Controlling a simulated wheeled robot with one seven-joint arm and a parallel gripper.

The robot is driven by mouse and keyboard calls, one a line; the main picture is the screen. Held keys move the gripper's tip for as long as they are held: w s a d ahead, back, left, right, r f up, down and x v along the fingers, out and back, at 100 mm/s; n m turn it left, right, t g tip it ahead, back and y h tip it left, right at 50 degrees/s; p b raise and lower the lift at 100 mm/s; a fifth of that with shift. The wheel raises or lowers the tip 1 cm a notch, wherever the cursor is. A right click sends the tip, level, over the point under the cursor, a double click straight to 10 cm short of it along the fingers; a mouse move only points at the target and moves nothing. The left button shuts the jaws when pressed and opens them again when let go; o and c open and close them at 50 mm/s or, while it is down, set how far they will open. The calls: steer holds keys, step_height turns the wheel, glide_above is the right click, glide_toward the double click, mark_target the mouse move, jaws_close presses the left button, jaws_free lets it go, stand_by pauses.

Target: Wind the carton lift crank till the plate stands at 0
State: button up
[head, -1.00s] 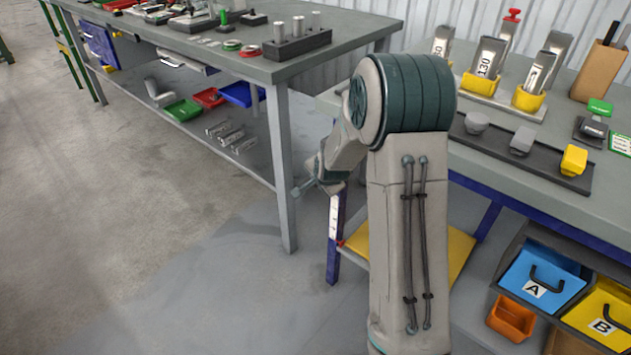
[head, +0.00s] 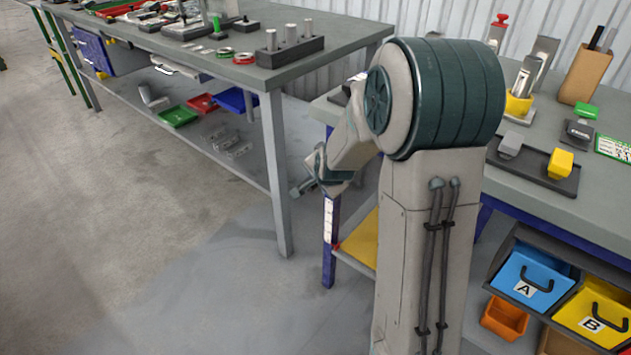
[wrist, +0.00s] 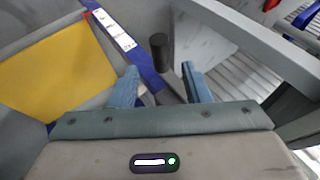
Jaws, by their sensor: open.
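The carton lift's yellow plate (head: 360,243) sits low beside a blue post (head: 328,262) with a white scale strip (head: 330,218). A small red pointer (head: 337,246) shows near the strip's lower end; the numbers are too small to read. In the wrist view the plate (wrist: 60,70) and strip (wrist: 112,30) are at the left. The crank's black handle (wrist: 158,50) stands ahead of my gripper (wrist: 160,86), roughly in line with the gap between its fingers. The fingers are open and seem not to touch the handle. A grey crank arm (wrist: 174,82) runs below it, partly hidden.
The right bench (head: 545,200) carries holders, a tray and a yellow block. Below it are the blue bin A (head: 533,278), the yellow bin B (head: 598,310) and an orange bin (head: 504,318). The left table's leg (head: 277,180) stands close to my wrist. Open floor lies at left.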

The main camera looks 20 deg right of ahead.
steer(key=v, duration=0.6)
steer(key=shift+p, duration=0.4)
steer(key=shift+w, duration=0.1)
steer(key=s+a+r+n+g+p, duration=0.2)
steer(key=s+r+n+p, duration=0.4)
steer(key=s+r+p, duration=0.3)
steer(key=s+a+r+n+g+p, duration=0.2)
steer(key=s+r+n+p, duration=0.4)
steer(key=s+r+p, duration=0.4)
steer(key=s+r+g, duration=0.1)
steer(key=s+r, duration=0.5)
steer(key=r, duration=0.1)
steer(key=shift+r+p, duration=0.2)
steer(key=shift+p, duration=0.1)
steer(key=shift+a, duration=0.1)
steer(key=shift+c, duration=0.7)
steer(key=shift+s, duration=0.1)
steer(key=shift+s, duration=0.1)
